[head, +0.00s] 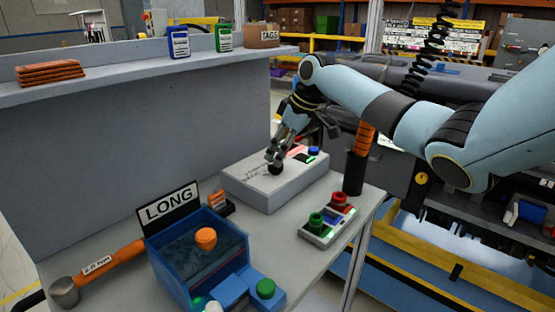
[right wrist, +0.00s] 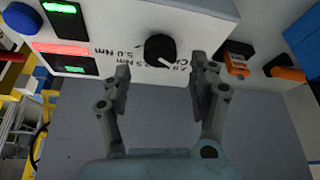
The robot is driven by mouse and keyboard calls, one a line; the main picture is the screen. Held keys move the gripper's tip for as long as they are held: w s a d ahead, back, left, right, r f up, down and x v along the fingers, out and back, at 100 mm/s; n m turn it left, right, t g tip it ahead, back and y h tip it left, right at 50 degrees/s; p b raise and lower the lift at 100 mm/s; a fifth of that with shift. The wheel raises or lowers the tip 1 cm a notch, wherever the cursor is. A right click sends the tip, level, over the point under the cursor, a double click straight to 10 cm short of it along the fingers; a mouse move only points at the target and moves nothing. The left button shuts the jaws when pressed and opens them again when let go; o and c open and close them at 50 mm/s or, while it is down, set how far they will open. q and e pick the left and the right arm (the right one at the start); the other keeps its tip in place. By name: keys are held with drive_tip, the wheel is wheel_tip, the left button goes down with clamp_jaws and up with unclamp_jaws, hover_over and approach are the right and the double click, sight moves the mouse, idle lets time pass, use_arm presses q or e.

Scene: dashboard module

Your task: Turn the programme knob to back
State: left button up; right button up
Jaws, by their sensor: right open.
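The black programme knob (right wrist: 160,48) sits on the face of a white box (head: 262,192). In the right wrist view its white pointer line slants to the lower right, with printed Nm labels around it. In the head view the knob (head: 275,169) shows dark below my right gripper's fingertips. My right gripper (right wrist: 161,72) is open, its two fingers apart at either side of the knob; I cannot tell whether they touch it. My left gripper is not in view.
The white box also has lit green and red displays (right wrist: 62,48) and a blue button (head: 314,150). Nearby are a button panel (head: 328,234), a black holder with an orange handle (head: 355,172), a blue bin (head: 172,275) with a LONG sign (head: 168,208), and an orange-handled tool (head: 112,257).

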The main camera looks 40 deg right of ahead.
drive_tip(key=v, duration=0.8)
idle(0.4)
